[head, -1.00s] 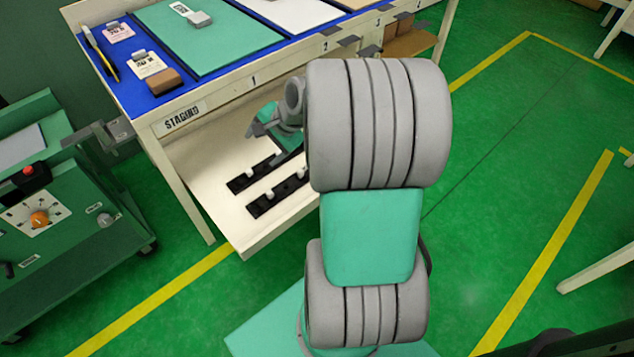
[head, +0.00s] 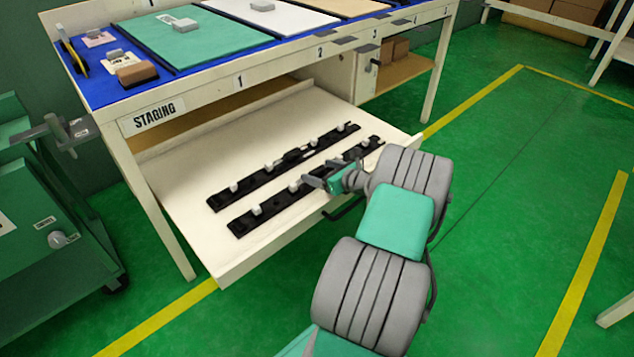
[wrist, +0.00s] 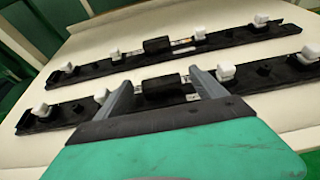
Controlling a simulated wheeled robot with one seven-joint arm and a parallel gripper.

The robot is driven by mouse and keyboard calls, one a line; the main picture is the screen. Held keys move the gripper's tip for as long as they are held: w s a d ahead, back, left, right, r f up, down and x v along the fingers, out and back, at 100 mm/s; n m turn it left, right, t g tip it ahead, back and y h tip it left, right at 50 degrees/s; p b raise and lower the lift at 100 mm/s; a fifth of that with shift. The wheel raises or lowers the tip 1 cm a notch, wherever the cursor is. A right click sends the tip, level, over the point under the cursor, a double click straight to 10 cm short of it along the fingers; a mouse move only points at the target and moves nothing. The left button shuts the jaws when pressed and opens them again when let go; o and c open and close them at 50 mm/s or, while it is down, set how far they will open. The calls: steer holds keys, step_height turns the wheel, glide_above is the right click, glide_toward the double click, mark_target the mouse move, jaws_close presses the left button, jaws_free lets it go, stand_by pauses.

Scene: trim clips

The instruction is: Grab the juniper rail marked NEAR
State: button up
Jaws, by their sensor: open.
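Two long black rails with several white clips each lie side by side in the open drawer. The near rail (head: 276,203) is toward the drawer's front, and the far rail (head: 250,182) lies behind it. Both also show in the wrist view, the near rail (wrist: 68,112) and the far rail (wrist: 105,68). Their small pale labels are too small to read. My gripper (head: 318,178) is open at the near rail. In the wrist view its two fingers (wrist: 163,88) appear either side of the near rail's raised black middle block. I cannot tell whether they touch it.
The white drawer (head: 170,185) stands out below the table marked STAGING, with bare floor around the rails. The blue tabletop (head: 95,90) holds colored panels and small blocks. A green cart (head: 60,200) stands at left. Green floor is clear at right.

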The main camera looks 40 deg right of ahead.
steer(key=shift+r, duration=0.1)
jaws_close()
stand_by(0.8)
